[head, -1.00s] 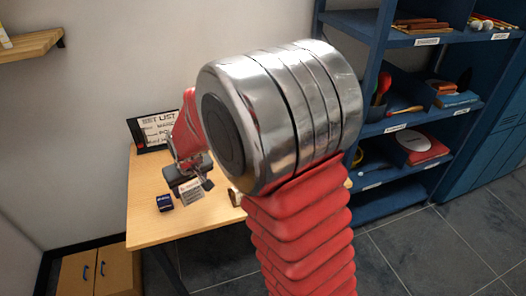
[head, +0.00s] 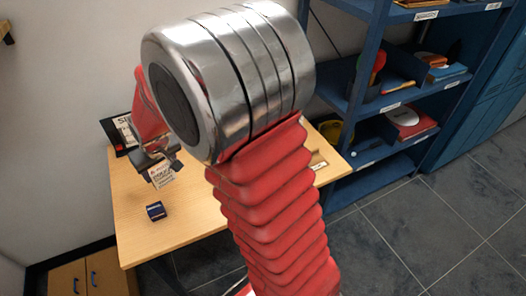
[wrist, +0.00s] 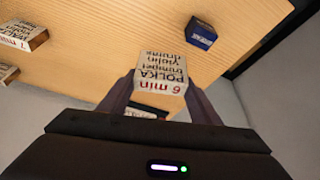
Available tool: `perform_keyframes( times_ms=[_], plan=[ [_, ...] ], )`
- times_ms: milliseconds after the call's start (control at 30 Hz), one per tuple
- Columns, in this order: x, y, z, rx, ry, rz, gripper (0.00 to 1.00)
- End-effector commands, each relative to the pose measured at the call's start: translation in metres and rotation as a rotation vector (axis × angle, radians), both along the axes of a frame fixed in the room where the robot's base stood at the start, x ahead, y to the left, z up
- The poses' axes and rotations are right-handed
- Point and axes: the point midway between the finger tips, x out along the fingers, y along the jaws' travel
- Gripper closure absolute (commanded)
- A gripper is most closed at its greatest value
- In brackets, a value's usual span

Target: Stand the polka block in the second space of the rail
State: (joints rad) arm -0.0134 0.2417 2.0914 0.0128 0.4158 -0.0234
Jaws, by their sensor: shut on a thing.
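The polka block (wrist: 160,82) is a white block with red and black lettering, upside down in the wrist view. My gripper (wrist: 158,90) is shut on it, one finger on each side. In the head view my gripper (head: 156,163) holds the block (head: 163,178) over the left part of the wooden table; it seems to be above the surface. A black-framed set list board (head: 123,132) stands at the back left, partly hidden by my arm. I cannot clearly make out the rail or its spaces.
A dark blue block (head: 155,211) lies on the table (head: 200,222); it also shows in the wrist view (wrist: 201,34). Two white lettered blocks (wrist: 22,36) (wrist: 7,73) are at the left there. A blue shelf unit (head: 352,95) stands at the right. The front of the table is clear.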

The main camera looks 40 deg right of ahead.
Motion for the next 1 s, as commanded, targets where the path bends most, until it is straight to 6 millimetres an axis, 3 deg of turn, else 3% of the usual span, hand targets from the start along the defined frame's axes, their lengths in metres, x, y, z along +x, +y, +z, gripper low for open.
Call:
perform_keyframes(
  times_ms=[333,467,767,1000],
  plan=[
    [-0.001,-0.015,0.0,0.0,0.0,-0.027,0.69],
    [-0.004,-0.032,0.0,-0.001,0.002,-0.043,0.69],
    [-0.033,-0.112,-0.002,0.002,0.011,-0.115,0.69],
    [-0.069,-0.178,-0.004,0.004,0.014,-0.18,0.69]
  ],
)
